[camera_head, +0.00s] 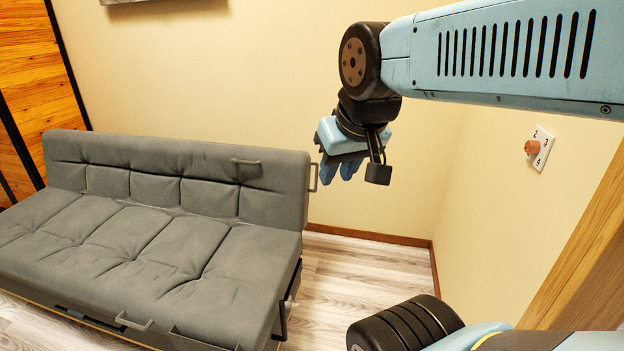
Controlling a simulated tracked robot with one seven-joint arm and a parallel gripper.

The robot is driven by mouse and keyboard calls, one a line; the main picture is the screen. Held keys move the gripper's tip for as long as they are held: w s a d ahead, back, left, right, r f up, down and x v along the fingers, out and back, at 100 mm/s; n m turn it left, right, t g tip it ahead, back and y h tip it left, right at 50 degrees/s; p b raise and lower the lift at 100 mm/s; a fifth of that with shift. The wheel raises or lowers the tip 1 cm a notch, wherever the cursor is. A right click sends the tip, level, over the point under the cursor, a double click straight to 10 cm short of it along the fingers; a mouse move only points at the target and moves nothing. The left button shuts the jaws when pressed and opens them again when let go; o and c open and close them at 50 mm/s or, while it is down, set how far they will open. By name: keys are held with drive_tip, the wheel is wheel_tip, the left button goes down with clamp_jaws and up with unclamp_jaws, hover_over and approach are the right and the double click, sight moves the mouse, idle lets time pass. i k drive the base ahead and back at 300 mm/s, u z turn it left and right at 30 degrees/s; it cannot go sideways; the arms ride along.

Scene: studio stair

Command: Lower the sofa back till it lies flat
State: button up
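The grey sofa has its back (155,165) standing up behind the seat (130,245), slightly tilted. A grey handle (245,161) shows on the front face of the back near its upper right. Another handle (313,178) sticks out from the right end of the back. My gripper (342,170) hangs pointing down, just right of that end handle in the picture. Whether it touches the handle cannot be told. Its pale blue fingers show small, and their opening is unclear. Nothing visible is held.
A handle (133,322) is on the seat's front edge, and a dark bracket (286,305) is at its right side. Bare wood floor (345,275) lies right of the sofa. An orange knob on a wall plate (533,148) and a wooden edge (580,240) are at right.

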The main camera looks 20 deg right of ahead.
sight(265, 186)
drive_tip(key=z, duration=0.6)
drive_tip(key=i, duration=1)
drive_tip(key=u, duration=0.15)
